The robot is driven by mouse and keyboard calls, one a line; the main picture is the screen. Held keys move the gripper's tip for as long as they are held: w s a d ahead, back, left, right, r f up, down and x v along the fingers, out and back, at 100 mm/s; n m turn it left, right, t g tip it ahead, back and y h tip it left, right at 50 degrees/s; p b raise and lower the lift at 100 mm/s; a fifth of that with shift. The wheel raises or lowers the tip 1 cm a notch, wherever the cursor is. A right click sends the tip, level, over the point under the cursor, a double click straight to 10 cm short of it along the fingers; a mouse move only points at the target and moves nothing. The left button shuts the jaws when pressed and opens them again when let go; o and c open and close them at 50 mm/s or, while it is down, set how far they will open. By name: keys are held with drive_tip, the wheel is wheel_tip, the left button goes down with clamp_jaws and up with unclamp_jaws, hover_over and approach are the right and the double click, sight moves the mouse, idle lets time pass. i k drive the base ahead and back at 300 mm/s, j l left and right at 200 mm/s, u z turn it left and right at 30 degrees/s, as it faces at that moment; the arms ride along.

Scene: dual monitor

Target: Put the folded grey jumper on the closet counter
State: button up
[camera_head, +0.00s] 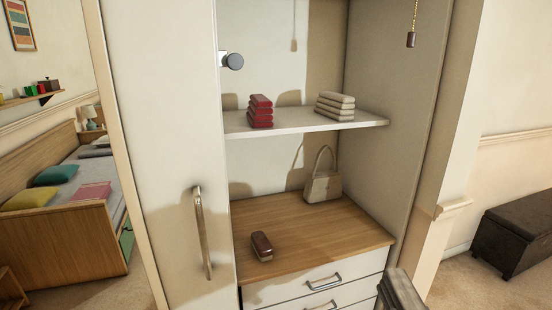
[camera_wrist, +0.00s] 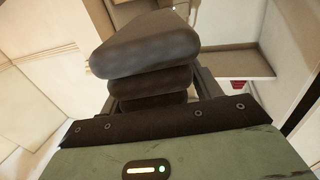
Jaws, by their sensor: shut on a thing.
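The folded grey jumper (camera_wrist: 145,50) fills the upper middle of the wrist view, a stack of dark grey folds. My gripper (camera_wrist: 155,85) is shut on it, with the jumper between its fingers. The closet counter (camera_head: 320,225) is the wooden surface above the drawers. The jumper is apart from it, nearer to me.
A dark red-brown folded item (camera_head: 262,245) lies at the counter's front left, and a beige handbag (camera_head: 323,184) stands at its back right. The middle and front right are clear. A shelf (camera_head: 300,126) above bears red (camera_head: 260,111) and beige (camera_head: 335,105) folded stacks. A closet door (camera_head: 165,150) stands left.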

sight(326, 238)
drive_tip(key=u, duration=1.45)
drive_tip(key=l+u, duration=0.45)
drive_tip(key=k+l+u, duration=0.1)
drive_tip(key=l+u, duration=0.3)
drive_tip(key=k+l+u, duration=0.15)
drive_tip(key=l+u, duration=0.3)
drive_tip(key=k+l+u, duration=0.2)
drive_tip(key=u, duration=0.2)
drive_tip(key=k+l+u, duration=0.45)
drive_tip(key=k+u, duration=0.5)
drive_tip(key=k, duration=0.2)
drive_tip(key=k+u, duration=0.45)
drive_tip(key=k, duration=0.15)
drive_tip(key=k+l+u, duration=0.1)
drive_tip(key=k+u, duration=0.55)
drive_tip(key=u, duration=0.3)
drive_tip(key=k+j+u, duration=0.1)
drive_tip(key=k+u, duration=0.35)
drive_tip(key=k+j+u, duration=0.2)
drive_tip(key=u, duration=0.25)
